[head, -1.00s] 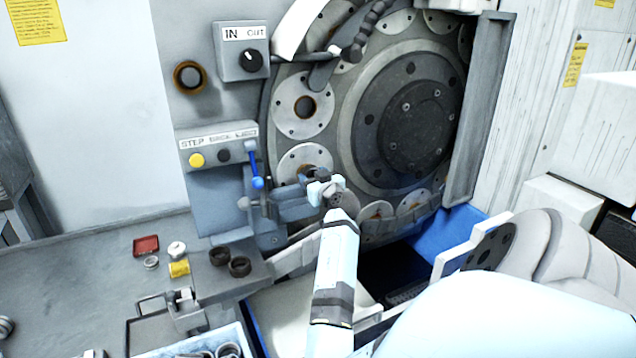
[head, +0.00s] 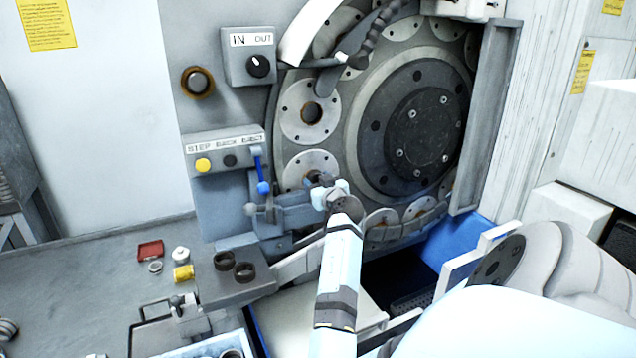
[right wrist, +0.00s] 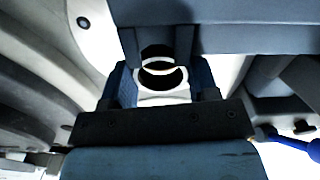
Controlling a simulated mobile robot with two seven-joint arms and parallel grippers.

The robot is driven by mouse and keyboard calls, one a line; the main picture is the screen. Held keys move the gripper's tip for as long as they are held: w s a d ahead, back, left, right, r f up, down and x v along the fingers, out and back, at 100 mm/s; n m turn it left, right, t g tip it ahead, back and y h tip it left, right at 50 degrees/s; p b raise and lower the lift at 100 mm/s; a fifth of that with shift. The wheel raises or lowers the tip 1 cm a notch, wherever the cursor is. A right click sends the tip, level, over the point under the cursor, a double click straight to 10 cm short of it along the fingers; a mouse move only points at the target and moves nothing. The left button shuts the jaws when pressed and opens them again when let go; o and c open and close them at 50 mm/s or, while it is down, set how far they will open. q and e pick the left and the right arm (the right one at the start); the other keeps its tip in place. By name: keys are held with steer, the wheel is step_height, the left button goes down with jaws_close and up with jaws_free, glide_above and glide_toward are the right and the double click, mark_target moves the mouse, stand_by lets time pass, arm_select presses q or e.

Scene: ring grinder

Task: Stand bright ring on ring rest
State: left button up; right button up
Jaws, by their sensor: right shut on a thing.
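My right gripper (head: 325,190) is in front of the grinder's disc, close to the grey bracket (head: 285,212) on its left. In the right wrist view its two pads (right wrist: 161,88) are shut on a bright ring (right wrist: 160,97), whose dark bore shows. In the head view the gripper mostly hides this ring. Whether the ring touches the bracket or the disc, I cannot tell. I cannot say for certain which part is the ring rest. My left gripper is not in view.
The grinder has a blue-handled lever (head: 262,180), a button box (head: 225,147) and an IN/OUT switch (head: 250,57). A red dish (head: 150,249) and a yellow piece (head: 183,273) lie on the bench (head: 75,280).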

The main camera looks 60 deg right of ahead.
steer(key=shift+f+p, duration=0.35)
steer(key=shift+f, duration=0.15)
stand_by(0.3)
steer(key=shift+p, duration=0.85)
steer(key=shift+f+p, duration=0.15)
steer(key=shift+p, duration=0.4)
stand_by(2.1)
steer(key=o, duration=0.6)
steer(key=shift+o, duration=0.5)
steer(key=o, duration=0.6)
steer(key=shift+c, duration=0.2)
steer(key=shift+o, duration=0.5)
steer(key=shift+s+a, duration=0.1)
